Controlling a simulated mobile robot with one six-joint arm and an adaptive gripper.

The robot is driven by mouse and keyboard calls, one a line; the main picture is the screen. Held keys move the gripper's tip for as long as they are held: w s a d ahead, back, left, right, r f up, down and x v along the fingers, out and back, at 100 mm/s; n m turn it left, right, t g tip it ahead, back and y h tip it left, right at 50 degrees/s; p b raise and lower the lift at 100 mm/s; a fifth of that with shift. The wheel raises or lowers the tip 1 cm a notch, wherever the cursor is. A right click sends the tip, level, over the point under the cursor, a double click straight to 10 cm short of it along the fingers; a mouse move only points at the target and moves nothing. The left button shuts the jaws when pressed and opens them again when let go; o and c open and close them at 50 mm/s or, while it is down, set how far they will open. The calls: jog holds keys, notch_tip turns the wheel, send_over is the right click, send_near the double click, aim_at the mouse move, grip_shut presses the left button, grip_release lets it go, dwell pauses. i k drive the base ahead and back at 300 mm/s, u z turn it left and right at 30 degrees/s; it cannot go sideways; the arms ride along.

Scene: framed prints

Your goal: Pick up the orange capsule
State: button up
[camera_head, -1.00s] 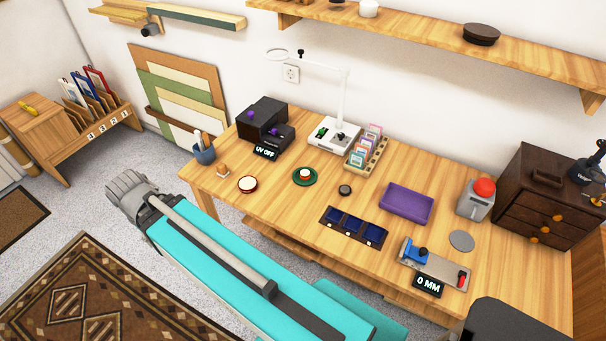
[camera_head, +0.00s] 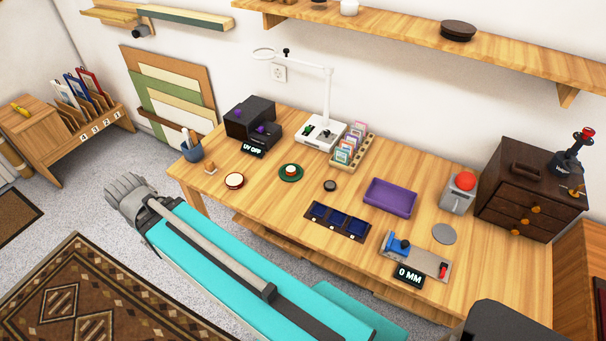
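I cannot make out an orange capsule for certain.
My turquoise arm lies along the table's front. A shelf (camera_head: 400,28) hangs above.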

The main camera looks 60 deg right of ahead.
aim_at(290, 169)
jog(key=k, duration=1.55)
jog(key=z, duration=1)
jog(key=i, duration=1)
jog(key=u, duration=0.05)
